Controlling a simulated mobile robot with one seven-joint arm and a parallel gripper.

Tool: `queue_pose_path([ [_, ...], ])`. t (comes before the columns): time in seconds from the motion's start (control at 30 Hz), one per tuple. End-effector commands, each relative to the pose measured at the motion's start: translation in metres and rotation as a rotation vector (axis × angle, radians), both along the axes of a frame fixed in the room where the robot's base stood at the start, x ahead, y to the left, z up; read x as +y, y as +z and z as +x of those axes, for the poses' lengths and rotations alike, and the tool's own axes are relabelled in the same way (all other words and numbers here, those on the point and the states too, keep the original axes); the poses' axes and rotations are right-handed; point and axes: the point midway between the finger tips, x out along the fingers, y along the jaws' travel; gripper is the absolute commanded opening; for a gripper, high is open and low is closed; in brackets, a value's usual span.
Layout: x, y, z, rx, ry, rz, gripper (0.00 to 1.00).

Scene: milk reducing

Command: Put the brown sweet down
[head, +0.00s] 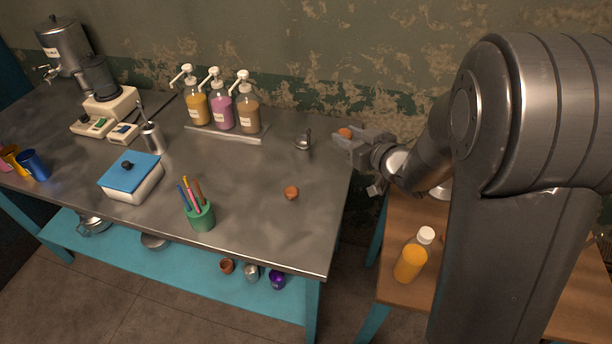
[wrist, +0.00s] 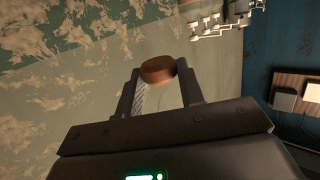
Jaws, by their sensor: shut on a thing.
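My gripper (head: 350,138) is shut on a brown sweet (head: 345,132), near the right end of the metal table (head: 330,200). In the wrist view the brown sweet (wrist: 157,69) is a small round piece between my two fingertips. An orange-brown round piece (head: 291,192) lies on the table, left of and nearer than my gripper. I cannot tell if it is the same kind of sweet.
A small metal cup or ladle (head: 303,143) stands left of my gripper. Pump bottles (head: 222,112) stand on a tray at the back. A green pen cup (head: 201,216) and a blue-lidded box (head: 132,182) are left. An orange bottle (head: 410,262) stands on the wooden table. The metal table's right front is clear.

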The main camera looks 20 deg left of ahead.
Motion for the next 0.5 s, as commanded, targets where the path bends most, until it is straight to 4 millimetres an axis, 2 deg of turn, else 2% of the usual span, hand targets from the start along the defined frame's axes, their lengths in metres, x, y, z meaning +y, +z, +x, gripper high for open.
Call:
queue_pose_path([
  [0.03, -0.013, -0.009, 0.003, 0.003, 0.008, -0.001, 0.13],
  [0.23, -0.048, -0.034, 0.001, 0.002, 0.075, -0.001, 0.13],
  [0.5, -0.076, -0.052, -0.007, -0.001, 0.133, 0.0, 0.13],
])
